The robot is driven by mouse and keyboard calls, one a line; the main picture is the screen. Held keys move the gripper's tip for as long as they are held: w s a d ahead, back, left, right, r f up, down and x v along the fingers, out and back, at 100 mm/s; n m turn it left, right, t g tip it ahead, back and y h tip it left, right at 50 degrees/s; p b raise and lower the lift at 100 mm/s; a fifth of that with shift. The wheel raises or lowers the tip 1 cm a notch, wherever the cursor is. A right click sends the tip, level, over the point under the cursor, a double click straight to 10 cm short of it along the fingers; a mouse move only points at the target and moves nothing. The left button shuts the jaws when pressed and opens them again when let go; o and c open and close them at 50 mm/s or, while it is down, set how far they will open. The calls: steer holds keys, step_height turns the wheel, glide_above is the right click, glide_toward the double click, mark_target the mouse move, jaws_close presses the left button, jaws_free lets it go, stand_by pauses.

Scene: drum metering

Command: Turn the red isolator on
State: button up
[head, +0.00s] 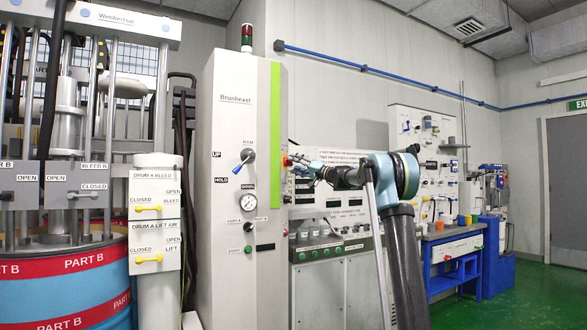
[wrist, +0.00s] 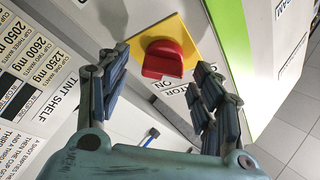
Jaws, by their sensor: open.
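The red isolator (wrist: 163,59) is a rotary handle on a yellow plate (wrist: 183,32), fixed to the cabinet side. Its grip faces the wrist camera. The word ON and part of the word ISOLATOR show just below the plate. In the head view a small bit of the red isolator (head: 286,161) shows at the cabinet's right side, beside my gripper (head: 303,165). In the wrist view my gripper (wrist: 163,75) is open, one finger on each side of the handle. I see no clear contact, and the gap in depth is hard to judge.
A tint shelf label panel (wrist: 40,65) lies left in the wrist view. A blue bench (head: 455,245) stands farther right. Green floor is open near the door.

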steer(key=shift+x, duration=1.05)
steer(key=c, duration=1.1)
steer(key=shift+o, duration=0.2)
